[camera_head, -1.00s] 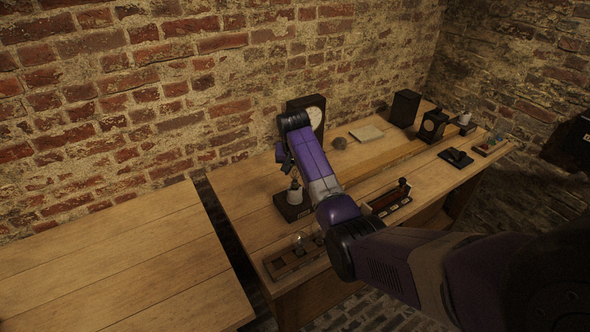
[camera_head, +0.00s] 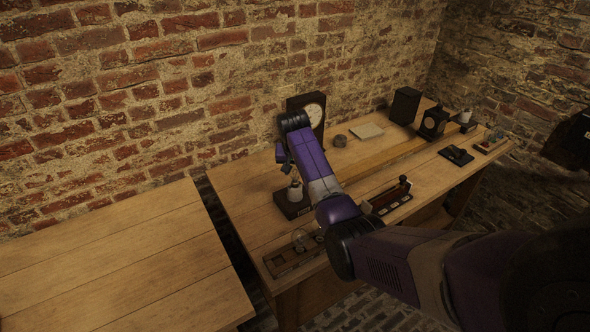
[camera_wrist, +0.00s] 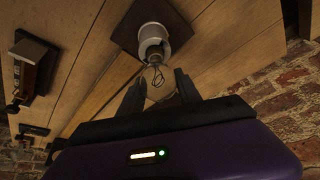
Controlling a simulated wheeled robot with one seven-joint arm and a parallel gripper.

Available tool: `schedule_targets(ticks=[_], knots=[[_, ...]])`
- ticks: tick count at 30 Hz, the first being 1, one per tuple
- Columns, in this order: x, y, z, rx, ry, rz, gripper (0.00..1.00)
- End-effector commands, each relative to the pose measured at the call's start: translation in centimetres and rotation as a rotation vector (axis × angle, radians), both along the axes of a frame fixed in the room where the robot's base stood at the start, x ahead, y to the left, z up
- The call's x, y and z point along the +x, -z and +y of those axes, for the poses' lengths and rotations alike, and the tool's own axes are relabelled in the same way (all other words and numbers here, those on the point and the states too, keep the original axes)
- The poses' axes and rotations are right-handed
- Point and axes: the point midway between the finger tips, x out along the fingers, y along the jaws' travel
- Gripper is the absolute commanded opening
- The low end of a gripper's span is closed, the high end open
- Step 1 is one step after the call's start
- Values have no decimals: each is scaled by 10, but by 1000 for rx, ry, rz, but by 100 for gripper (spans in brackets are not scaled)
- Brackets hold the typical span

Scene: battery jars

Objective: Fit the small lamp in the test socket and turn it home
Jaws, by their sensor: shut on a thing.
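The test socket (camera_wrist: 151,36) is a white round holder on a dark square block (camera_wrist: 180,27). It also shows in the head view, where the block (camera_head: 291,208) stands on the bench below my wrist. My gripper (camera_wrist: 158,86) is shut on the small lamp (camera_wrist: 156,76), a clear glass bulb with a visible filament. The lamp is lined up with the socket, its inner end at the socket's mouth. I cannot tell how deep its base sits. In the head view my own arm and wrist largely hide the lamp.
A wooden lamp rack (camera_head: 279,264) with another bulb (camera_head: 301,239) lies at the bench's near left. A dark switch unit (camera_head: 390,201) stands to the right. A dial instrument (camera_head: 314,105) stands behind my wrist. A gap separates this bench from the left table (camera_head: 110,250).

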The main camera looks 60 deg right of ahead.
Motion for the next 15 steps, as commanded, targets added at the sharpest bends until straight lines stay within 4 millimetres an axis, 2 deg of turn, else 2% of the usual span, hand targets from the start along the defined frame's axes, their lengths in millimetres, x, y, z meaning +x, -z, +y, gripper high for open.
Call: schedule_targets(ticks=[15], knots=[[0, 9, 0, 0, 0, 0, 0]])
